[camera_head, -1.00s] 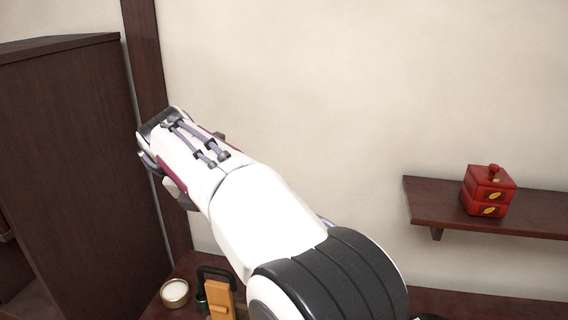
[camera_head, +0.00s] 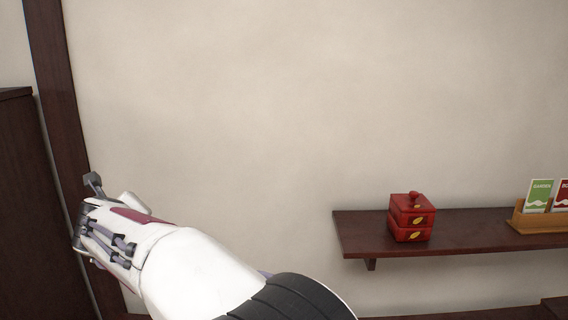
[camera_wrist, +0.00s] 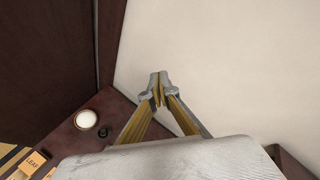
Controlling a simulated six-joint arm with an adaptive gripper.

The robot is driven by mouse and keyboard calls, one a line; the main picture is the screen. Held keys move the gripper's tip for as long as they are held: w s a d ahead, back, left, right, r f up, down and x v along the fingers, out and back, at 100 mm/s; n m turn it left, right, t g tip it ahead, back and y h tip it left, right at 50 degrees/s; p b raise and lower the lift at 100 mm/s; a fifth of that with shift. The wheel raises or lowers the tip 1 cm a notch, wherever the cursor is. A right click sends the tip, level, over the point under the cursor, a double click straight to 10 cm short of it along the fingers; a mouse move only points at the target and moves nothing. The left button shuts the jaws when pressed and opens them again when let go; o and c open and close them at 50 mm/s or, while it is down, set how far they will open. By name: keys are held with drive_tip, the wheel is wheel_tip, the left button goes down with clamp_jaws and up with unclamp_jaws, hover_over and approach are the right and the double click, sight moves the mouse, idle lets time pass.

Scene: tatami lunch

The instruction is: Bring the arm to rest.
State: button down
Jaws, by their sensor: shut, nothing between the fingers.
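My gripper (camera_wrist: 159,88) shows in the wrist view with its two fingertips together and nothing between them. It hangs in free air in front of the pale wall, above a dark wooden surface. In the head view my white arm reaches from the bottom middle toward the left. The gripper end (camera_head: 92,181) is at the left there, in front of the dark post, and its fingers are mostly hidden.
A dark wall shelf (camera_head: 460,229) holds a red stacked box (camera_head: 411,219) and a wooden holder (camera_head: 538,222) with cards. In the wrist view, a round white-topped container (camera_wrist: 86,120) stands on the dark surface (camera_wrist: 115,107). A dark cabinet (camera_head: 20,200) is at the left.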

drive_tip(key=s+d+r+n+y, duration=0.1)
drive_tip(key=s+r+n+y, duration=0.3)
drive_tip(key=n, duration=0.6)
drive_tip(key=s+d+f+n+g+y, duration=0.2)
drive_tip(key=s+d+n+g, duration=0.2)
drive_tip(key=s+d+n, duration=0.4)
drive_tip(key=s+d+f+n+g+h, duration=0.2)
drive_tip(key=s+d+f+n+h, duration=0.15)
drive_tip(key=s+d+f, duration=0.6)
drive_tip(key=s+d+f+n+g+h, duration=0.25)
drive_tip(key=s+d+n, duration=0.35)
drive_tip(key=d, duration=0.9)
drive_tip(key=s+d+m+t+h, duration=0.1)
drive_tip(key=s+d+h, duration=0.1)
drive_tip(key=s+d, duration=0.3)
drive_tip(key=s+d+f+m+t+h, duration=0.1)
drive_tip(key=s+d, duration=0.4)
drive_tip(key=d, duration=0.7)
drive_tip(key=shift+s+m+h, duration=0.15)
drive_tip(key=shift+m+h, duration=0.3)
drive_tip(key=shift+h, duration=0.15)
drive_tip(key=shift+f, duration=0.1)
